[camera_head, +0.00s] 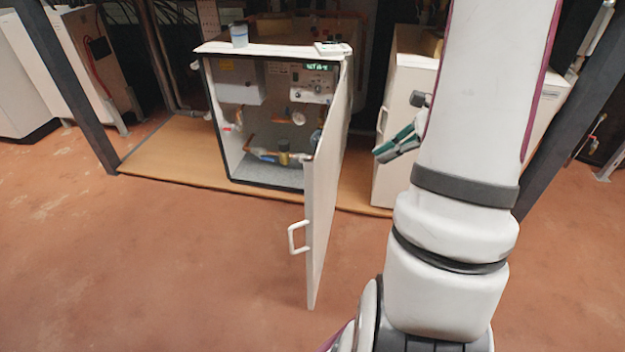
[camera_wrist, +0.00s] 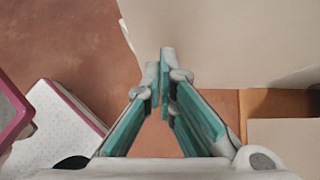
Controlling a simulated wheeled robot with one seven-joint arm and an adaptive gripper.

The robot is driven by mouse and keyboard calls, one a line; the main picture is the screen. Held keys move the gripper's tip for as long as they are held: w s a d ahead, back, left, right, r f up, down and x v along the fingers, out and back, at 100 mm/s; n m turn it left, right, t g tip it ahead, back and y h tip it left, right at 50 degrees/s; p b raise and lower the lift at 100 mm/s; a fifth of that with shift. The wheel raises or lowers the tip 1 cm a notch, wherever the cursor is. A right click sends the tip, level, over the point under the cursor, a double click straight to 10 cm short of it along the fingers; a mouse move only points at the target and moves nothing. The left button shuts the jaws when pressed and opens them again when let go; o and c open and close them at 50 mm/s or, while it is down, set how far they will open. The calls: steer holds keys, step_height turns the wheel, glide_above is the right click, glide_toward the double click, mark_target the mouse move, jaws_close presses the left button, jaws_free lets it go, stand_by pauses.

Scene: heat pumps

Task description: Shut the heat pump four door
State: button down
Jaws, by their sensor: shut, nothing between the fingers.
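An open white heat pump cabinet (camera_head: 249,186) stands on a wooden board, its inside showing. Its white door (camera_head: 323,190) is hinged on the cabinet's right side and swung wide out towards me. The door's white handle (camera_head: 298,237) is near its free edge, on the side facing left. My gripper (camera_head: 377,154) is to the right of the door, its green fingers shut, empty and pointing left towards it. In the wrist view the fingertips (camera_wrist: 161,62) are against or just in front of a large pale panel, probably this door (camera_wrist: 230,45); contact cannot be told. No number is readable.
A small blue-grey cup (camera_head: 239,36) and a flat pale device (camera_head: 332,48) are on the cabinet top. Another white unit (camera_head: 392,170) stands close on the right, partly behind my arm. Dark posts (camera_head: 66,85) flank the board. The red-brown floor at left is clear.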

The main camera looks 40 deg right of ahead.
steer(key=b, duration=0.4)
glide_toward(320, 181)
step_height(320, 181, down, 4)
steer(key=shift+w+a+r+b, duration=0.2)
steer(key=shift+w+a, duration=0.35)
steer(key=shift+w, duration=0.05)
steer(key=shift+w+a+r+b, duration=0.15)
steer(key=shift+w+a+r, duration=0.05)
steer(key=shift+w+a, duration=0.35)
steer(key=shift+a, duration=0.1)
